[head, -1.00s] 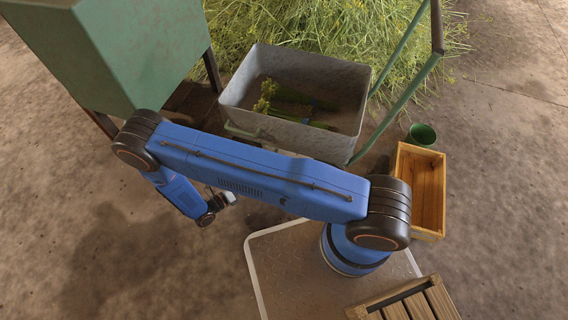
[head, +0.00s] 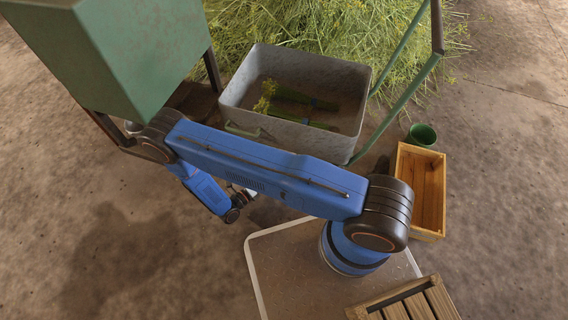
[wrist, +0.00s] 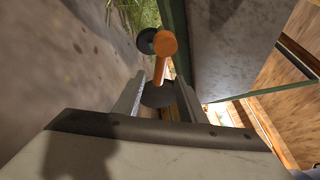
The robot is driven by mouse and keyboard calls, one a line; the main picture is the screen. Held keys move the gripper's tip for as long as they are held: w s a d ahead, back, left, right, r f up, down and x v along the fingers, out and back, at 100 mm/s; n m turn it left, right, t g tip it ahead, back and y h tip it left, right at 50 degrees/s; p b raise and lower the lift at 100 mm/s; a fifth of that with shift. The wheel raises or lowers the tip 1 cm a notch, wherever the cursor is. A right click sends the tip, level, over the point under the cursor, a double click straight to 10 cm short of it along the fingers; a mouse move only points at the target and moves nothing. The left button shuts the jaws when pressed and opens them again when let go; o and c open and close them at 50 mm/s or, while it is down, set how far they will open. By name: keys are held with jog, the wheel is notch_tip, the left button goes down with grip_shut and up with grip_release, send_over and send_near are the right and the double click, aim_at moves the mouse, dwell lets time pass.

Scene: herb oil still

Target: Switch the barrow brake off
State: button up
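The barrow shows in the head view as a grey metal tub (head: 320,142) on a green frame (head: 405,95), with tied green herb bundles (head: 293,97) inside. In the wrist view, an orange lever with a round knob (wrist: 164,43) stands beyond my gripper (wrist: 160,88), roughly in line with the gap between the fingers. The fingers are apart, and nothing is clearly held; I cannot tell whether they touch the lever. The tub's side (wrist: 228,45) is to the right of the lever. In the head view the lever is hidden and my gripper is mostly covered by my arm.
A green cabinet (head: 115,55) stands at upper left. A wooden box (head: 420,190) and a green pot (head: 422,135) are right of the barrow. A slatted crate (head: 410,300) is at the bottom. Cut herbs (head: 300,30) lie behind. The floor at left is clear.

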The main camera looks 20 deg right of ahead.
jog(key=x, duration=0.8)
jog(key=shift+d, duration=0.2)
grip_shut()
